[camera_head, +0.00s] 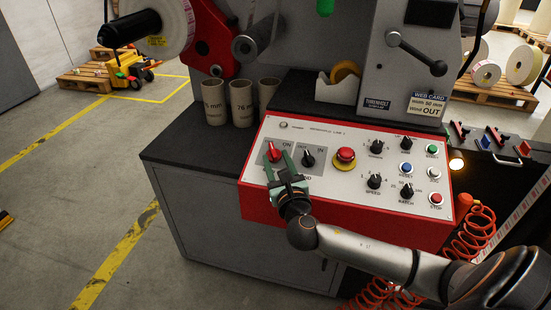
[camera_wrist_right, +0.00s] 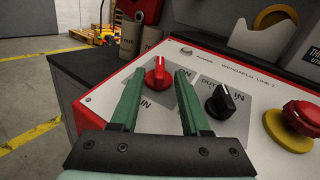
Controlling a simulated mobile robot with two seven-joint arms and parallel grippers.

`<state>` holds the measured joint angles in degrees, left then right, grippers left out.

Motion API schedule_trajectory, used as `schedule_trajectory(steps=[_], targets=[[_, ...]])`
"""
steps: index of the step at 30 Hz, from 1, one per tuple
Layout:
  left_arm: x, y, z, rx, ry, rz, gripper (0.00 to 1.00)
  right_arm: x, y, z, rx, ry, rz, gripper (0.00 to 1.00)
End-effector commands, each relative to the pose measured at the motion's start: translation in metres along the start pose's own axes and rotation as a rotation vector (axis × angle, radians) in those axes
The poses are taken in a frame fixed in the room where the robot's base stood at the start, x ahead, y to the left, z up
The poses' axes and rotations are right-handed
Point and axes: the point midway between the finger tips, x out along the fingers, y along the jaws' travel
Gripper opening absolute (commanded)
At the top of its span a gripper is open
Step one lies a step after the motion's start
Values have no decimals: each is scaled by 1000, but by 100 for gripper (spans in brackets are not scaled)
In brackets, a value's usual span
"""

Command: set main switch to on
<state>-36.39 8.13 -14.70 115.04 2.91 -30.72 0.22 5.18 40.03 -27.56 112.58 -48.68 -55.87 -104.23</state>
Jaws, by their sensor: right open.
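The red rotary switch (camera_head: 274,151), which I take to be the main switch, sits on a grey plate at the left of the control panel. In the right wrist view the red switch (camera_wrist_right: 157,76) has a white mark at its top, pointing roughly up; the letters ON are to its right. My right gripper (camera_head: 281,168) is open, with its green fingers spread to either side of the red switch. No finger clearly touches it; the gap is hard to judge. The fingers partly hide the plate and its lettering. My left gripper is not in view.
A black rotary switch (camera_head: 308,158) stands close to the right of my right gripper. A red emergency button (camera_head: 345,156) on a yellow base is further right. Several knobs and push buttons fill the panel's right side. Cardboard cores (camera_head: 242,103) stand behind the panel's left edge.

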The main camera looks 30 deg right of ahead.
Motion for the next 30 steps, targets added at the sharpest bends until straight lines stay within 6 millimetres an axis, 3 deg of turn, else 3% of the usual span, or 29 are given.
schedule_trajectory(steps=[6, 14, 26, 30], targets=[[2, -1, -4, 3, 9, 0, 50, 15, 0, 0, 1, 1, 0, 46], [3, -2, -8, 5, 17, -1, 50, 15, 0, 0, 1, 1, 1, 46], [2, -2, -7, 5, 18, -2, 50, 15, 0, 0, 1, 1, 1, 1], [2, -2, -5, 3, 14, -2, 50, 15, 0, 0, 1, 1, 1, 0]])
